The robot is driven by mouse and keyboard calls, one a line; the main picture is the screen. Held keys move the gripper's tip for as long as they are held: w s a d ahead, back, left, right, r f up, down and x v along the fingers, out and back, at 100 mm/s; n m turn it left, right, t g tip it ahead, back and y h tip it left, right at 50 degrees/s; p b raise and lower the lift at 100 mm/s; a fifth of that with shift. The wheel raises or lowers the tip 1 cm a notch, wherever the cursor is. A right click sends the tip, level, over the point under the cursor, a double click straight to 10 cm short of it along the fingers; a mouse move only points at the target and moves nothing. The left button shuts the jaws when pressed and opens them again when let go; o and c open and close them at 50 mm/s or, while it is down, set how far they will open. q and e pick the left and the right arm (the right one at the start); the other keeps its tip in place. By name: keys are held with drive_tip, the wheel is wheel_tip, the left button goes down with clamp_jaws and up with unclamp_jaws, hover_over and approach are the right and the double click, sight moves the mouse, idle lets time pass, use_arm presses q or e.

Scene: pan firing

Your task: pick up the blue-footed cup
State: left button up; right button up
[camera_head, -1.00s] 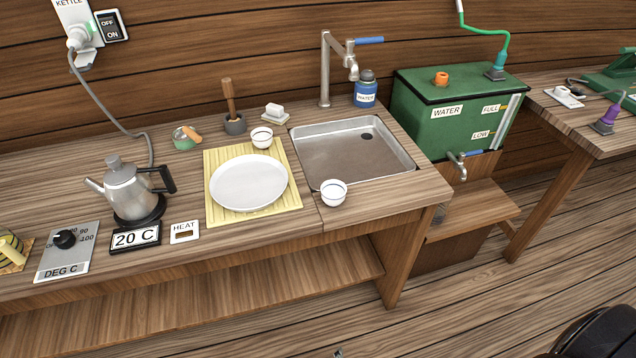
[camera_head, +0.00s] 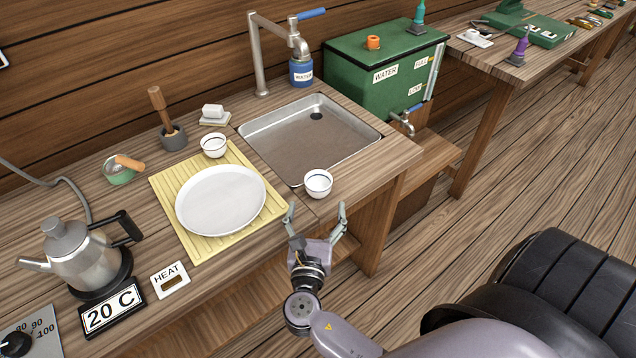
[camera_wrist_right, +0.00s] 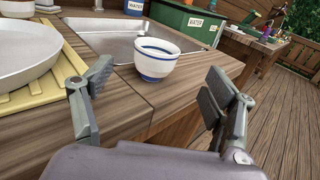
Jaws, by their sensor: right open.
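A white cup with blue bands (camera_head: 318,183) stands upright on the counter in front of the sink, near the counter's front edge. In the right wrist view this cup (camera_wrist_right: 157,58) shows a blue foot and a blue line near its rim. A second white cup (camera_head: 214,145) stands at the back corner of the yellow mat; its foot is not clear. My right gripper (camera_head: 317,214) is open and empty just in front of the nearer cup. In the wrist view its fingers (camera_wrist_right: 160,98) are spread to either side of the cup, which lies beyond them, apart. My left gripper is not in view.
A white plate (camera_head: 221,199) lies on the yellow slatted mat (camera_head: 199,247) left of the nearer cup. The metal sink (camera_head: 309,143) is just behind it. A kettle (camera_head: 85,257) stands further left. Open floor lies to the right.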

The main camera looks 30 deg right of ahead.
sight(320, 172)
drive_tip(key=x, duration=0.3)
drive_tip(key=shift+w+r, duration=0.1)
drive_tip(key=shift+w, duration=0.05)
drive_tip(key=shift+w+d+p, duration=0.3)
drive_tip(key=shift+w+d, duration=0.05)
drive_tip(key=shift+w, duration=0.05)
drive_tip(key=shift+w+d, duration=0.2)
drive_tip(key=shift+w, duration=0.05)
drive_tip(key=p+x, duration=0.1)
drive_tip(key=x, duration=0.2)
drive_tip(key=shift+w+d+r, duration=0.1)
drive_tip(key=shift+w, duration=0.15)
drive_tip(key=shift+w+d, duration=0.35)
drive_tip(key=shift+w, duration=0.05)
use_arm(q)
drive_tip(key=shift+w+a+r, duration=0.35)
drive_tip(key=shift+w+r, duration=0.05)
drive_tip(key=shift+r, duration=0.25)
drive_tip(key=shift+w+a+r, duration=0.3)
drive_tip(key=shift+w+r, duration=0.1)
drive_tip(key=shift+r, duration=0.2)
use_arm(e)
drive_tip(key=shift+s, duration=0.1)
drive_tip(key=shift+c, duration=1.2)
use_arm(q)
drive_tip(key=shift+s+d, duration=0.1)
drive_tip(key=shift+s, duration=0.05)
use_arm(e)
drive_tip(key=c, duration=1.1)
